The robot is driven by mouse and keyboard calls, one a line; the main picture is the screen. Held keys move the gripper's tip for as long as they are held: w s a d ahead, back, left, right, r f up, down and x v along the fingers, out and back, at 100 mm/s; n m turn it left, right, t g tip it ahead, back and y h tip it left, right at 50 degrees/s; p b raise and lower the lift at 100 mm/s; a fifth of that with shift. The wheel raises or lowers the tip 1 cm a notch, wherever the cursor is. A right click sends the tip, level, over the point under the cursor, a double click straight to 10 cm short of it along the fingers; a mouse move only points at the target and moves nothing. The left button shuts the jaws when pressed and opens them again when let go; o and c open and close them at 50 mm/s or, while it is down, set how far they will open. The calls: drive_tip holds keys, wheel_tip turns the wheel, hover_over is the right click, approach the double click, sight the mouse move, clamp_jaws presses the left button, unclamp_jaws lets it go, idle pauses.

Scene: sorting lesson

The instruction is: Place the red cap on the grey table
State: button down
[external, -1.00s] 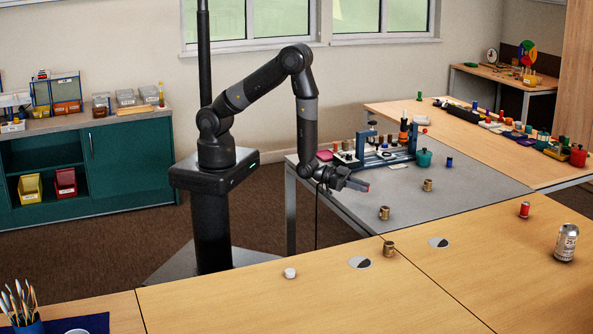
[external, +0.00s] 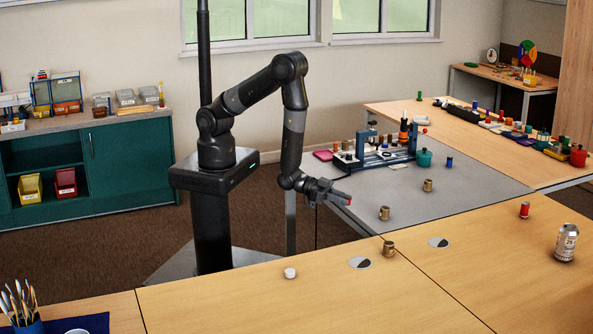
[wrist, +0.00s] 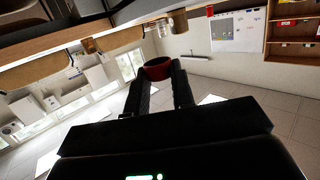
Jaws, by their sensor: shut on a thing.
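My gripper (external: 345,198) is shut on a red cap. In the external view the red cap (external: 340,194) shows as a small red piece at the fingertips. In the wrist view the red cap (wrist: 158,68) sits between the two dark fingers. The gripper is in the air by the near left edge of the grey table (external: 450,185). From this view I cannot tell its exact height over the table top.
On the grey table stand two brass cylinders (external: 384,213) (external: 428,185), a dark blue peg (external: 449,162), a teal pot (external: 424,158) and a blue rack (external: 385,155). The wooden table in front holds a red cylinder (external: 524,210) and a can (external: 566,242). The grey table's middle right is clear.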

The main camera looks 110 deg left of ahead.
drive_tip(key=d+r+h, duration=0.1)
drive_tip(key=d+r, duration=0.2)
drive_tip(key=d, duration=1.1)
drive_tip(key=d+r+m+h, duration=0.1)
drive_tip(key=d+r, duration=0.2)
drive_tip(key=d, duration=1.1)
drive_tip(key=shift+w+d+r+m, duration=0.2)
drive_tip(key=shift+w+d+m, duration=0.05)
drive_tip(key=shift+d+m, duration=0.05)
hover_over(352, 250)
wheel_tip(352, 250, down, 7)
drive_tip(key=shift+s+a+r, duration=0.1)
drive_tip(key=shift+s, duration=0.05)
drive_tip(key=shift+f, duration=1.9)
drive_tip(key=shift+f, duration=0.15)
